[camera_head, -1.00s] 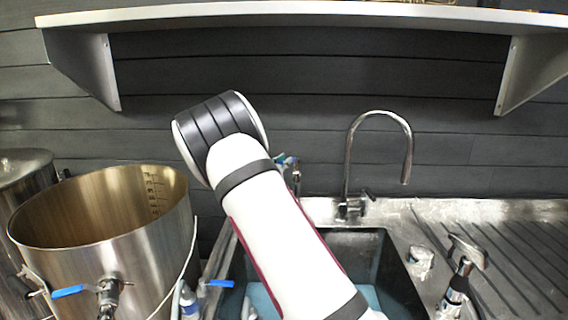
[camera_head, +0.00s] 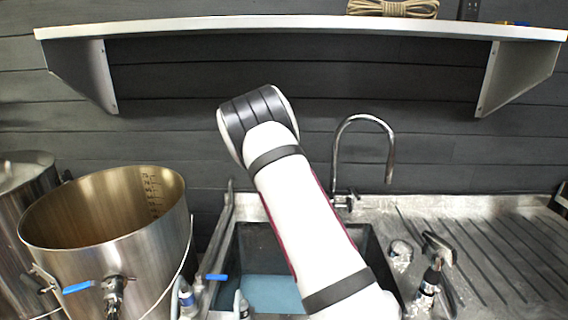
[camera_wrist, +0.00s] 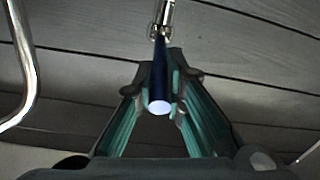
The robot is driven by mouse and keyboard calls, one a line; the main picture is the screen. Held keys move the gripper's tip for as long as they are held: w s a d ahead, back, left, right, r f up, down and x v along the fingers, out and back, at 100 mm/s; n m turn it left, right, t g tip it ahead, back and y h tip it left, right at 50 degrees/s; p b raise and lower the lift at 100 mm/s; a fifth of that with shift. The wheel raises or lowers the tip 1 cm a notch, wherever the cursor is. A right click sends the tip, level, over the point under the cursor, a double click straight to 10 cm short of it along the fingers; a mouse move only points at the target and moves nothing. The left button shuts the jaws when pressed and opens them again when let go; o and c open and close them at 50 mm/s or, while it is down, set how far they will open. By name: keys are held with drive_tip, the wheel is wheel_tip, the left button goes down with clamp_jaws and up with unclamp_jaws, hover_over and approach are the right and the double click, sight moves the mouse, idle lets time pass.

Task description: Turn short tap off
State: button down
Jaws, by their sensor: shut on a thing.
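In the wrist view, my gripper (camera_wrist: 160,85) is shut on a dark blue, rod-like tap handle (camera_wrist: 158,66) with a pale round end. The handle joins a chrome fitting of the short tap (camera_wrist: 163,17) at the top of the picture. The teal-lined fingers lie on both sides of the handle. In the head view, my white arm reaches over the sink and hides my gripper and the short tap. How far the handle is turned cannot be told.
A tall curved chrome tap (camera_head: 336,150) stands right of my arm behind the sink (camera_head: 236,250). A steel pot (camera_head: 100,260) with a blue-handled valve stands left. A spray bottle (camera_head: 432,275) is right, by the ridged drainboard (camera_head: 500,245). A shelf (camera_head: 300,22) hangs above.

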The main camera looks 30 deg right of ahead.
drive_tip(key=shift+d+r, duration=0.1)
drive_tip(key=shift+d, duration=0.05)
drive_tip(key=c, duration=1.7)
unclamp_jaws()
drive_tip(key=shift+s, duration=0.1)
drive_tip(key=shift+o, duration=0.2)
drive_tip(key=v, duration=1.2)
drive_tip(key=shift+d, duration=0.1)
